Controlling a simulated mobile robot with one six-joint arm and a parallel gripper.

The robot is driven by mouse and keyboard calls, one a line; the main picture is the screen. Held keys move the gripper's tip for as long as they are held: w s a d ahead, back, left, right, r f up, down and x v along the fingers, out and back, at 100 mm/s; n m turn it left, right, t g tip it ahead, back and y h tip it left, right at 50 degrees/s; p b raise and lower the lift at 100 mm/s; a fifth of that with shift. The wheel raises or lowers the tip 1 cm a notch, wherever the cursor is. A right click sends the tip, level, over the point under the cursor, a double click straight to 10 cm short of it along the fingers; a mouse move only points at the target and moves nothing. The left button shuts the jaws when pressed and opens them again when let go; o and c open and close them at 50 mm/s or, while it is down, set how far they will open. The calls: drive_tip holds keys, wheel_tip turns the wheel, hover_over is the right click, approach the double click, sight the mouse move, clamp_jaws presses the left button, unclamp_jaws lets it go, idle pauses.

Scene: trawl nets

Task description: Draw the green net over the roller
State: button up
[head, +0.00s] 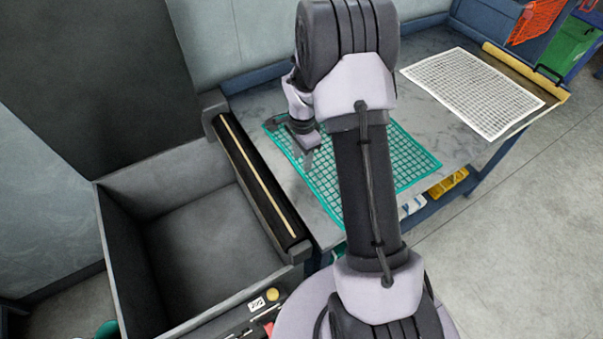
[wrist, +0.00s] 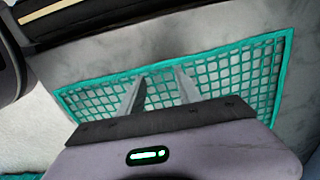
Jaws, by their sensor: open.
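The green net (head: 410,160) lies flat on the grey table, right of the roller, partly hidden behind my arm in the head view. The roller (head: 258,180) is a black bar with a pale stripe along the right wall of a dark open bin. My gripper (head: 308,158) is over the left part of the net. In the wrist view my gripper (wrist: 160,85) has its two fingers apart with the green net (wrist: 225,75) beyond them; I cannot tell whether they touch it. A dark edge with a pale strip, likely the roller (wrist: 45,12), shows at the top left.
The empty grey bin (head: 160,190) stands left of the table (head: 425,45). Orange (head: 535,20) and green (head: 570,50) crates stand at the back right.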

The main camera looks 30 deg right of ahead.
wheel_tip(320, 180, down, 3)
drive_tip(key=shift+f+b, duration=0.1)
drive_tip(key=shift+b, duration=0.9)
clamp_jaws()
